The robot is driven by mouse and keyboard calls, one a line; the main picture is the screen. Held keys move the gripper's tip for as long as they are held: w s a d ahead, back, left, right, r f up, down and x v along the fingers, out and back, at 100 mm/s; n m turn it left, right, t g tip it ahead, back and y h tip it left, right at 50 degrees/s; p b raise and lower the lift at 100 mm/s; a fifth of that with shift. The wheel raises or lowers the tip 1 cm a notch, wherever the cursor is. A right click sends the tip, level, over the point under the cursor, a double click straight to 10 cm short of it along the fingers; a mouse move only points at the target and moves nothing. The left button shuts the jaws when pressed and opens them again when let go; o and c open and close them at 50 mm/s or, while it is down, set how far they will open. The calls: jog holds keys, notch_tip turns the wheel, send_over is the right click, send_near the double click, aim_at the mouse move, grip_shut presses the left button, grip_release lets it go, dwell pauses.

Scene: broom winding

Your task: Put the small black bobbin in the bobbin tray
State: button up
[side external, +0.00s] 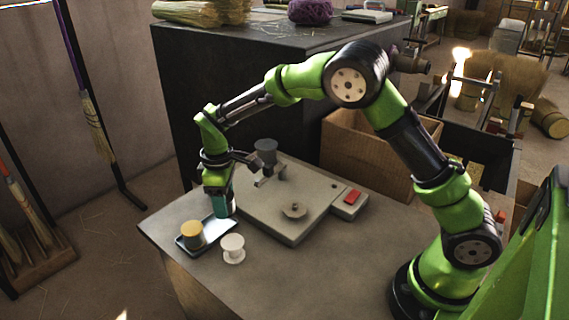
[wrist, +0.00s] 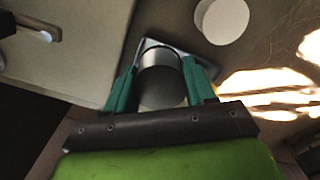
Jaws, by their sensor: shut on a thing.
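My gripper (side external: 222,212) points down over the back right end of the bobbin tray (side external: 214,237). In the wrist view its teal fingers (wrist: 161,85) are shut on a dark grey, shiny cylinder, the small black bobbin (wrist: 160,88). In the side view the fingers mostly hide the bobbin. The tray's edge (wrist: 150,42) shows just behind the bobbin in the wrist view. I cannot tell whether the bobbin touches the tray floor. A yellow bobbin (side external: 192,234) stands in the tray's front left part.
A white bobbin (side external: 233,248) stands on the table just right of the tray. The grey winding machine (side external: 290,205) lies right of my gripper, with a large dark grey spool (side external: 265,150) at its back. The table's front right is clear.

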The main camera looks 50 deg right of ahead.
jog(key=shift+w+a+f, duration=0.1)
jog(key=shift+w+a, duration=0.05)
jog(key=shift+w, duration=0.5)
jog(key=shift+w+a+f, duration=0.1)
jog(key=shift+w, duration=0.55)
jog(key=shift+w+f, duration=0.1)
jog(key=shift+f, duration=1.55)
jog(key=shift+f, duration=0.1)
jog(key=shift+f, duration=0.5)
jog(key=o, duration=1.1)
